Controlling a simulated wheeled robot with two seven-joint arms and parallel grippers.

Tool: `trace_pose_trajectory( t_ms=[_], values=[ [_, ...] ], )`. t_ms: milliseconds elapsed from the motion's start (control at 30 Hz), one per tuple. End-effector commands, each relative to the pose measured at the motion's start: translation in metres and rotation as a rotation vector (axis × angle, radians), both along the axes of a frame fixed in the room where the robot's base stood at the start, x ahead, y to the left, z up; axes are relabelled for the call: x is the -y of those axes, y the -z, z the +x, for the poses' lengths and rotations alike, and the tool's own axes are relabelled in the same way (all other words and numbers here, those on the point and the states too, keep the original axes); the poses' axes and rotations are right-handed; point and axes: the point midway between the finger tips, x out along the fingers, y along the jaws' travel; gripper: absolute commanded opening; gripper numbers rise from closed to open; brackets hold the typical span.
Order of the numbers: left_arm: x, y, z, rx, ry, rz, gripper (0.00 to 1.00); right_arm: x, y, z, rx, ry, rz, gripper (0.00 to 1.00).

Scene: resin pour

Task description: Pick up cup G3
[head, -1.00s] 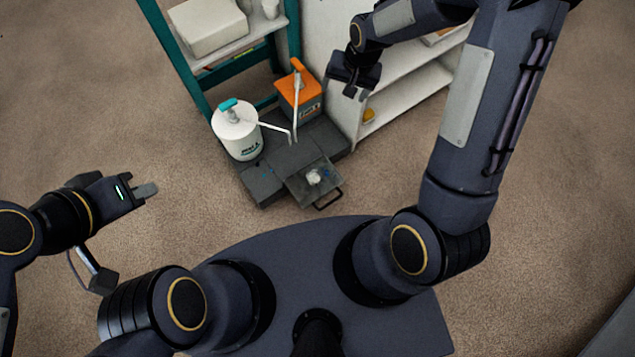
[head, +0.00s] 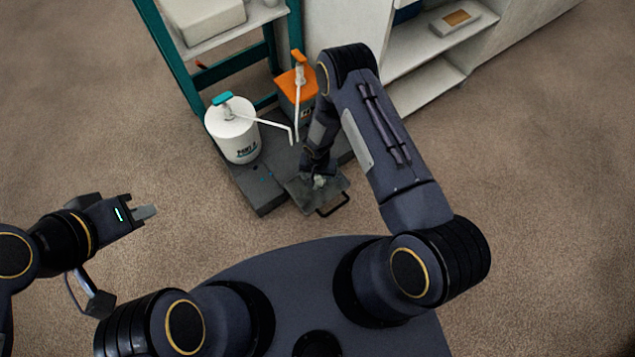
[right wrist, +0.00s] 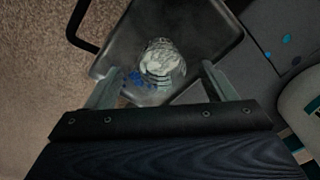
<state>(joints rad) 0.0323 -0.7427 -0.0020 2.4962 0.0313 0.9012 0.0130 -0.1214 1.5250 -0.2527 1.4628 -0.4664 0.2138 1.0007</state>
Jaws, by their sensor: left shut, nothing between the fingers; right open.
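A small clear cup (right wrist: 162,62) with whitish contents stands on a dark tray (right wrist: 205,18) with a handle; I cannot read a label on it. In the head view the cup (head: 319,182) is partly hidden by my right gripper. My right gripper (right wrist: 158,85) is open, its two fingers pointing at the tray on either side of the cup's near side. The cup is not gripped. In the head view the right gripper (head: 316,172) is just over the tray. My left gripper (head: 146,212) is shut and empty at the left, over the floor.
A white pump container (head: 232,135) and an orange-topped pump container (head: 297,92) stand behind the tray, their long spouts reaching toward it. Blue spots lie beside the cup (right wrist: 140,80). A teal-framed rack (head: 180,70) and white shelves (head: 425,85) stand behind. Floor at left is clear.

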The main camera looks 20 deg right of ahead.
Motion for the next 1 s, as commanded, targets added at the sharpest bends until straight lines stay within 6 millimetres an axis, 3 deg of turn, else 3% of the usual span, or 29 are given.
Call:
trace_pose_trajectory(
  t_ms=[233, 500, 867, 1000],
  values=[
    [0.0, 0.02, 0.0, 0.0, 0.0, 0.0, 0.0, 0.0, 0.04, 0.001, -0.004, 0.001, -0.001, 0.77],
    [0.0, 0.02, 0.0, 0.0, 0.0, 0.0, 0.0, -0.001, 0.043, 0.002, -0.001, 0.0, 0.0, 0.77],
    [0.0, 0.02, 0.0, 0.0, 0.0, 0.0, 0.0, -0.001, 0.043, 0.002, -0.001, 0.0, 0.0, 0.31],
    [0.0, 0.02, 0.0, 0.0, 0.0, 0.0, 0.0, -0.001, 0.043, 0.002, -0.001, 0.0, 0.0, 0.31]
  ],
)
